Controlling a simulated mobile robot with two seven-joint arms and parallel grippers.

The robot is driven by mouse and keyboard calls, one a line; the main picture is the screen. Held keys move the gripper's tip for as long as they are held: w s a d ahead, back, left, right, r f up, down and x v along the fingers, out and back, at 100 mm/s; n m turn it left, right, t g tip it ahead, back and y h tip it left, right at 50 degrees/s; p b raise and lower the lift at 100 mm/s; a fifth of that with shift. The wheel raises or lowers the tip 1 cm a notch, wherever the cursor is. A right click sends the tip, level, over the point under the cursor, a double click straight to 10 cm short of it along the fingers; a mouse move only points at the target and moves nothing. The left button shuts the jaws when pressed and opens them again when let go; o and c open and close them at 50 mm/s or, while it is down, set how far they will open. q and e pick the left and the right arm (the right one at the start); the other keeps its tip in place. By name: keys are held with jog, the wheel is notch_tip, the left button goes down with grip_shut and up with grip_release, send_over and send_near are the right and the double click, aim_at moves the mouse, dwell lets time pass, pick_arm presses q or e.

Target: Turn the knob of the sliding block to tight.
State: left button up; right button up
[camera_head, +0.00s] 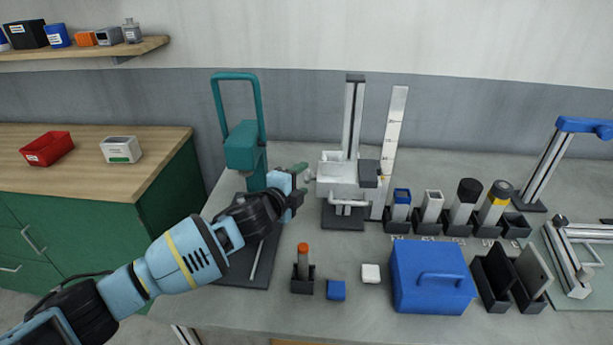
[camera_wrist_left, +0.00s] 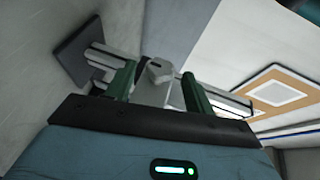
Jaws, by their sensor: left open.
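The white sliding block (camera_head: 343,176) sits on an upright metal column (camera_head: 353,115) with a dark foot. Its small grey knob (camera_head: 309,174) sticks out on the left side, facing my left gripper (camera_head: 302,178). In the left wrist view the knob (camera_wrist_left: 159,70) shows between the two green fingertips of the open left gripper (camera_wrist_left: 159,69). Gaps show on both sides of the knob, so the fingers do not appear to touch it. Any tight or loose marking is too small to read. My right gripper is not in view.
A teal press-like stand (camera_head: 243,145) is close behind my left wrist. A white scale strip (camera_head: 394,140) stands right of the column. Several dark holders with cylinders, a blue case (camera_head: 432,280) and a small blue block (camera_head: 336,290) occupy the bench. The bench front left is fairly clear.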

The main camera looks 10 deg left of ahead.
aim_at(306, 177)
pick_arm(q)
jog(key=shift+x, duration=1.7)
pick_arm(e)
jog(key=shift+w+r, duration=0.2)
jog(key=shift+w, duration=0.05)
pick_arm(q)
jog(key=c, duration=1)
jog(key=shift+o, duration=0.2)
jog(key=shift+f, duration=0.25)
jog(key=m+t+b, duration=0.1)
jog(key=t+b, duration=0.1)
jog(key=b, duration=0.1)
jog(key=t+h+b, duration=0.1)
jog(key=b, duration=0.3)
jog(key=shift+f+m+t+h, duration=0.3)
jog(key=shift+f+m+t, duration=0.1)
jog(key=shift+r+t+b, duration=0.15)
jog(key=shift+t+b, duration=0.15)
jog(key=shift+b, duration=0.55)
jog(key=shift+r+m+h, duration=0.3)
jog(key=shift+r+h, duration=0.1)
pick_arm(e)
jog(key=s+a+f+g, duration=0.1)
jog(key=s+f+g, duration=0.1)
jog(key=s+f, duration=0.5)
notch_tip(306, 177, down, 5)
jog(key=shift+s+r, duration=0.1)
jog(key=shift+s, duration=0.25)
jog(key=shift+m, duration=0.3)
